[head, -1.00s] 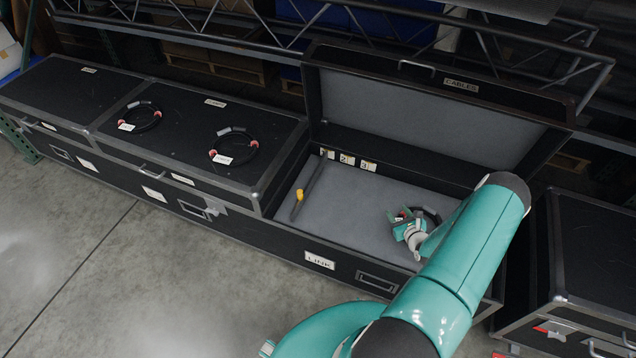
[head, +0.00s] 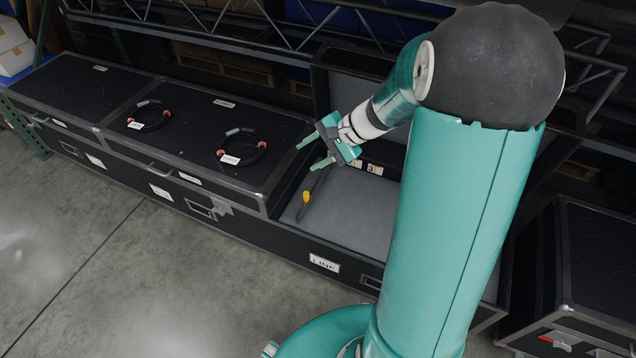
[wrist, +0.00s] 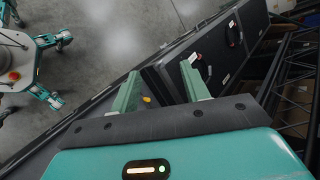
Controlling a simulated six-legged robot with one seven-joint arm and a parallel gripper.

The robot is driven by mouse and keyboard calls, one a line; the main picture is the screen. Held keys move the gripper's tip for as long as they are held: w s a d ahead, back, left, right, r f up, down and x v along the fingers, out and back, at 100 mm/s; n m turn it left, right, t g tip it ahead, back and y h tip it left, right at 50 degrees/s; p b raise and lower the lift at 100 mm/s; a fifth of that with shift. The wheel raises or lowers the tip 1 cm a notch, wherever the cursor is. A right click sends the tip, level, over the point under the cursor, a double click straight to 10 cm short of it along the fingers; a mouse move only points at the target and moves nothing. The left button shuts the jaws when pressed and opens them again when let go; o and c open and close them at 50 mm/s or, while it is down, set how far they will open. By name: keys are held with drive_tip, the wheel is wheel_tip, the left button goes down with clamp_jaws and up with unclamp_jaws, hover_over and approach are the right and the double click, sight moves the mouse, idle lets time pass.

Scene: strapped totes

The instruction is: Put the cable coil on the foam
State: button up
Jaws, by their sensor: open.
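Two black cable coils with red bands and white tags lie flat on the closed black lid (head: 200,104): a left coil (head: 167,113) and a right coil (head: 262,145). The grey foam (head: 345,212) lines the open case to their right. My arm hides the foam's right part, where a dark coil showed earlier. My gripper (head: 308,157) is open and empty, raised over the foam's left end, its fingers pointing left toward the lid. The open fingers (wrist: 162,88) also show in the wrist view, with nothing between them held.
A yellow-handled tool (head: 306,197) lies along the foam's left edge. The raised case lid (head: 335,85) stands behind, partly hidden by my arm. Metal truss (head: 240,35) runs along the back. Another black case (head: 590,250) stands at right. The floor in front is clear.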

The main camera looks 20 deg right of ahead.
drive_tip(key=s+a+r+n+h, duration=0.4)
drive_tip(key=s+r+n, duration=0.2)
drive_tip(key=s, duration=0.4)
drive_tip(key=s+a+r+n+h, duration=0.4)
drive_tip(key=s+r+n, duration=0.2)
drive_tip(key=s+r, duration=0.2)
drive_tip(key=shift+s+r+t, duration=0.3)
drive_tip(key=shift+s+t, duration=0.1)
drive_tip(key=shift+s, duration=0.65)
drive_tip(key=shift+d, duration=0.2)
